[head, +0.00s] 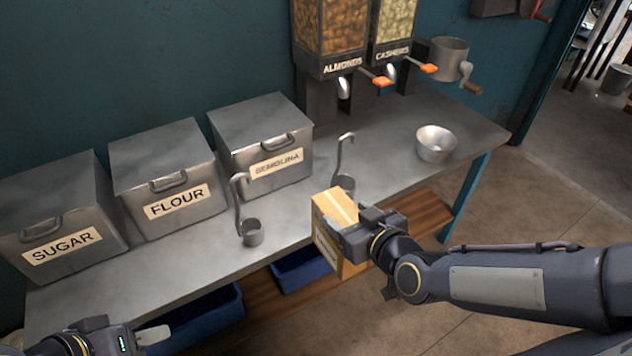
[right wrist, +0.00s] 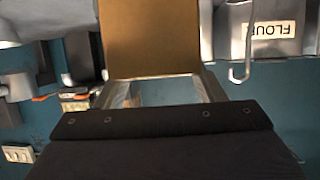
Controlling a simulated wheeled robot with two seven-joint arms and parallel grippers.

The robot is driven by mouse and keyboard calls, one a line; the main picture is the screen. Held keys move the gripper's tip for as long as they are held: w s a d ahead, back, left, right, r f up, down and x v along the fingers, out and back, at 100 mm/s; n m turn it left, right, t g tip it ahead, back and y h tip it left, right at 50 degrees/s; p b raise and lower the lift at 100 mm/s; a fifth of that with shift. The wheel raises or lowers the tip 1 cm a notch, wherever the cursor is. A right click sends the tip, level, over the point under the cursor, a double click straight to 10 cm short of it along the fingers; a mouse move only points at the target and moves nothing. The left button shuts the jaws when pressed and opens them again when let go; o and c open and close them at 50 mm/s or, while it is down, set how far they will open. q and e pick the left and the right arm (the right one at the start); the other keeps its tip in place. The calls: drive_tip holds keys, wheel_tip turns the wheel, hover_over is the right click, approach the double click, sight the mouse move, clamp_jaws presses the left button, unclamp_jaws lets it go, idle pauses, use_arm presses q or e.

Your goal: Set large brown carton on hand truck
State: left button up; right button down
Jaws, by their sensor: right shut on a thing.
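The large brown carton (head: 340,207) is in my right gripper (head: 352,232), held at the front edge of the metal counter in the head view. In the right wrist view the carton (right wrist: 150,40) fills the top middle, and the fingers of my right gripper (right wrist: 158,88) reach to it from both sides. Part of the carton is hidden behind the gripper. My left gripper (head: 150,336) is at the bottom left, away from the carton, with only one pale finger clearly visible. No hand truck shows in either view.
The metal counter (head: 385,165) carries bins for sugar (head: 60,215), flour (head: 170,165) and semolina (head: 262,140), two ladles and a metal bowl (head: 435,143). Nut dispensers (head: 345,30) stand behind. Blue crates (head: 300,268) sit on the lower shelf. Open floor (head: 500,215) lies to the right.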

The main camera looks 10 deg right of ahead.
drive_tip(key=w+a, duration=0.2)
drive_tip(key=w, duration=0.6)
drive_tip(key=w+a+p, duration=0.1)
drive_tip(key=w+a, duration=0.1)
drive_tip(key=w, duration=0.6)
drive_tip(key=shift+a+f, duration=0.25)
drive_tip(key=shift+a, duration=0.1)
drive_tip(key=shift+w, duration=0.1)
drive_tip(key=shift+f, duration=0.2)
drive_tip(key=shift+c, duration=1.6)
unclamp_jaws()
